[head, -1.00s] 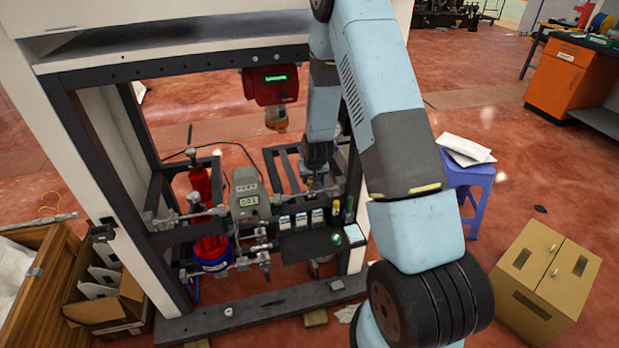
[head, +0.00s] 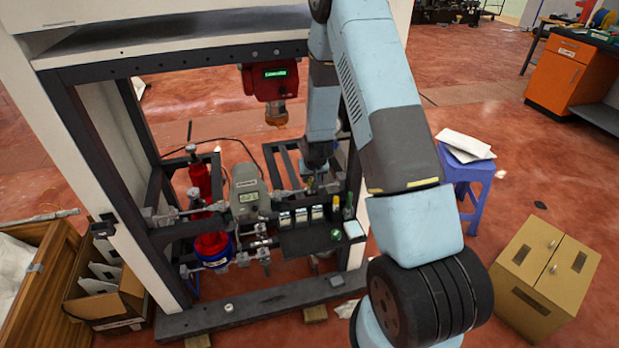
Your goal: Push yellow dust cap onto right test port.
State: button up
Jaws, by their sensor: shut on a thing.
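My gripper (head: 316,178) is inside the dark frame, pointing down over the right end of the grey pipework (head: 285,193). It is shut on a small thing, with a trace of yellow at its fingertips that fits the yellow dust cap. The cap is too small and too covered to make out clearly. The right test port is at or under the fingertips and cannot be told apart from the fittings. Whether cap and port touch cannot be seen.
A grey meter (head: 247,192) stands left of my gripper, and a red device (head: 270,84) hangs above it. A dark tray (head: 308,240) with small items lies just below. The frame's right post (head: 355,215) is close to my arm. A blue stool (head: 468,178) stands outside.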

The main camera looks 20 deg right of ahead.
dwell(0.3)
jog(key=o, duration=1.4)
jog(key=shift+r, duration=0.15)
jog(key=shift+r, duration=2.85)
